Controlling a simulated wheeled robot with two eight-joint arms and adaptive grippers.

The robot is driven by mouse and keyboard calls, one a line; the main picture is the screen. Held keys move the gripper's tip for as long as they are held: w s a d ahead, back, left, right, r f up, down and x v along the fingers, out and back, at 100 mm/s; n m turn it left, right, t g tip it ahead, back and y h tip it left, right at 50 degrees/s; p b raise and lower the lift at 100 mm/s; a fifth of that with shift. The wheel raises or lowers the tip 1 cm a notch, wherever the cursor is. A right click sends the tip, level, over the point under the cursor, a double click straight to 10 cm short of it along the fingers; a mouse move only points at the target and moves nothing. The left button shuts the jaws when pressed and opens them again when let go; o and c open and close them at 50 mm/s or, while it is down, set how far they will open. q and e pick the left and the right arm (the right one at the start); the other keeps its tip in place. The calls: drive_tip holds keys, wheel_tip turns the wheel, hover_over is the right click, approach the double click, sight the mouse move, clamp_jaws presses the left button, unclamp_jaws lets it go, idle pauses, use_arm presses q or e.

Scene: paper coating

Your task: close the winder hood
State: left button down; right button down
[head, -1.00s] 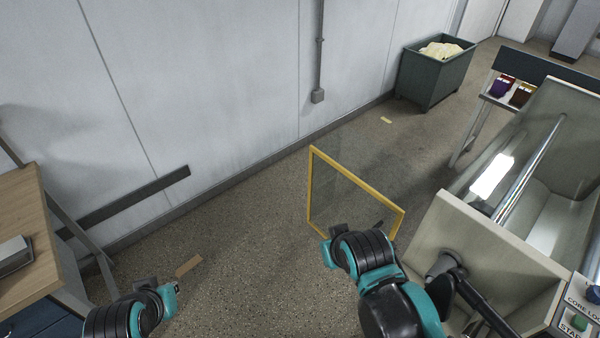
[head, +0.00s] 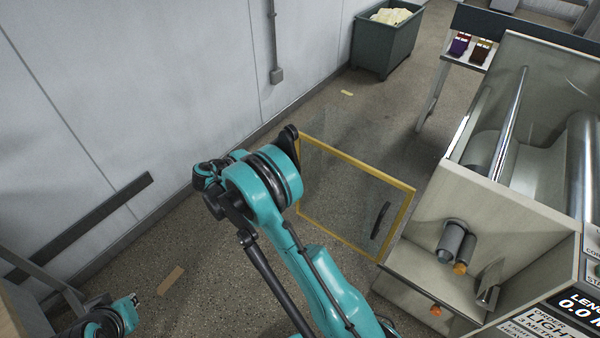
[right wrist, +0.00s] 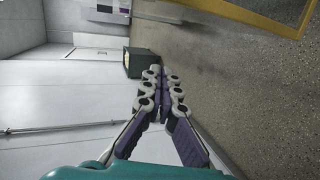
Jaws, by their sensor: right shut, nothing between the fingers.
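The winder hood (head: 357,162) is a clear panel in a yellow frame. It stands swung open on the left side of the winder (head: 500,215), with a dark handle (head: 380,220) near its right edge. My right arm is beside the hood's left edge in the head view and covers part of it. In the right wrist view my right gripper (right wrist: 163,76) is shut and empty, apart from the yellow frame (right wrist: 250,18) at upper right. My left gripper (head: 132,299) is low at the left; its jaws are too small to read.
A grey-green bin (head: 385,48) with pale paper stands by the wall (head: 150,80). A small table (head: 455,62) with coloured items is behind the winder. Inside the winder are a roller (head: 511,125) and a core chuck (head: 450,242).

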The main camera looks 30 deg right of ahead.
wheel_tip(320, 180, down, 9)
drive_tip(key=a+h+b, duration=0.1)
drive_tip(key=h, duration=0.3)
drive_tip(key=s+d+b, duration=0.1)
drive_tip(key=d+b, duration=0.1)
drive_tip(key=d, duration=0.3)
drive_tip(key=s+d+f+m+b, duration=0.1)
drive_tip(key=d+b, duration=0.1)
drive_tip(key=d, duration=0.4)
drive_tip(key=shift+s+g+b, duration=0.3)
drive_tip(key=shift+g, duration=0.1)
drive_tip(key=shift+f, duration=0.1)
